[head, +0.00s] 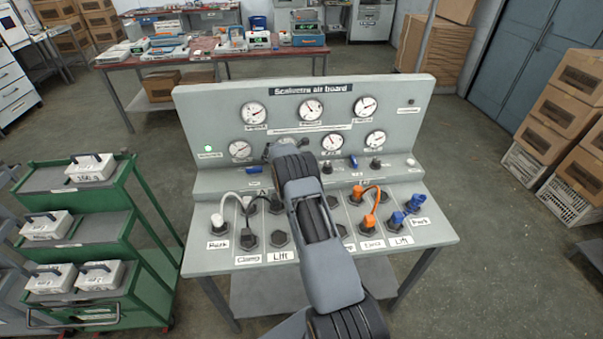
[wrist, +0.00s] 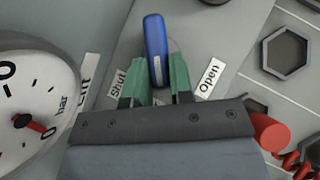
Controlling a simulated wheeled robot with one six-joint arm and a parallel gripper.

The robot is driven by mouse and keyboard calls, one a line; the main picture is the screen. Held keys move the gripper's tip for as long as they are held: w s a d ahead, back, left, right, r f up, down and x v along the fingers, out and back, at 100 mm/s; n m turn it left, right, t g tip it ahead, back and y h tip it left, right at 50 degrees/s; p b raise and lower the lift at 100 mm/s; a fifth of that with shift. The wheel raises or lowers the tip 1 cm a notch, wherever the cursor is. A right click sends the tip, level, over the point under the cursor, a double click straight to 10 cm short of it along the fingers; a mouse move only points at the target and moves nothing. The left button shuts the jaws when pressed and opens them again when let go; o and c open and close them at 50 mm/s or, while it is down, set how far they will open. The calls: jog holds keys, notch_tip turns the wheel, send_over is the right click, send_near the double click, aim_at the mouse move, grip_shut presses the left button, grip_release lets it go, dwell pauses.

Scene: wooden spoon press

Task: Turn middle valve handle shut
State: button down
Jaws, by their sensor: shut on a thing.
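A blue valve handle (wrist: 155,48) stands between the green fingertips of my gripper (wrist: 160,82) in the wrist view. The gripper is shut on it. The handle points nearly straight up in that picture, its top tilted slightly left. A "Shut" label (wrist: 117,84) lies to its left and an "Open" label (wrist: 210,78) to its right. In the head view my arm reaches over the grey air board (head: 190,125) and hides this handle and the fingertips. Other blue handles show at the left (head: 252,170) and right (head: 353,161) of the board.
A gauge (wrist: 30,120) sits close to the gripper's left in the wrist view, its needle near 0. A red plug (wrist: 268,130) with a coiled red cord is at the right. Sockets with white, black, orange and blue plugs line the sloped panel. A green cart (head: 140,235) stands left.

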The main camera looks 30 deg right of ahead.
jog(key=shift+w+f+m+g+b, duration=0.15)
jog(key=shift+m+g+b, duration=0.45)
jog(key=shift+b, duration=0.45)
jog(key=shift+w+f+m+g+b, duration=0.15)
jog(key=shift+m+g+b, duration=0.25)
jog(key=shift+m+b, duration=0.5)
jog(key=shift+r+b, duration=0.15)
jog(key=shift+b, duration=0.15)
jog(key=shift+r+m+g+b, duration=0.2)
jog(key=shift+m+g+b, duration=0.15)
jog(key=shift+m+g, duration=0.05)
jog(key=c, duration=1)
grip_release()
jog(key=shift+d, duration=0.1)
jog(key=v, duration=1.3)
jog(key=shift+w+a+r, duration=0.15)
jog(key=shift+a+r, duration=0.05)
jog(key=shift+r, duration=0.15)
jog(key=shift+o, duration=0.4)
